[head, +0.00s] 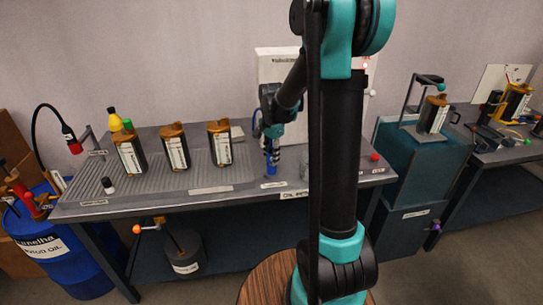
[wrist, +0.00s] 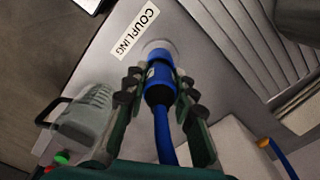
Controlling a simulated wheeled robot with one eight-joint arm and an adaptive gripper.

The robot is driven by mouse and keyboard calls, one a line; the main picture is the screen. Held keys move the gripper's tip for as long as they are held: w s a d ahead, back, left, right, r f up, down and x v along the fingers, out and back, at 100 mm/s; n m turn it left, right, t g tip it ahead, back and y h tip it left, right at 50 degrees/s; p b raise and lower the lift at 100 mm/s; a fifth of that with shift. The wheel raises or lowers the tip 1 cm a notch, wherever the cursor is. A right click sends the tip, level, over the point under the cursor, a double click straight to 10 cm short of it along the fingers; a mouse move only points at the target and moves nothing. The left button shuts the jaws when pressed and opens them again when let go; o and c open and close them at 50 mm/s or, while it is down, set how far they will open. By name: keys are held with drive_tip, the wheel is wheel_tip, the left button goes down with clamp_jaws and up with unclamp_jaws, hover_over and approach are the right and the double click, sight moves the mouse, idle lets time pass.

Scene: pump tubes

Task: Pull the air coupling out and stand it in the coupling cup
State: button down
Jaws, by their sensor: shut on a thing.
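The air coupling (wrist: 158,85) is a blue cylinder with a dark band, with a blue hose running back from it. My gripper (wrist: 157,95) is shut around the coupling, one finger on each side. In the wrist view the coupling's far end meets a pale round cup (wrist: 151,46) beside the COUPLING label (wrist: 135,30); I cannot tell how deep it sits. In the head view my gripper (head: 271,138) is low over the bench, and the blue coupling (head: 271,163) hangs upright below it, just above a label at the front edge.
A clear jug (wrist: 85,125) stands close to my gripper. The grey bench (head: 235,182) holds several brown-topped canisters (head: 172,147) and a yellow-capped bottle (head: 115,122) to the left. A red button (head: 375,157) is at the bench's right end.

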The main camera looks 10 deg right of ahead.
drive_tip(key=shift+f, duration=0.15)
drive_tip(key=c, duration=1.2)
unclamp_jaws()
drive_tip(key=shift+o, duration=0.2)
wheel_tip(320, 180, up, 12)
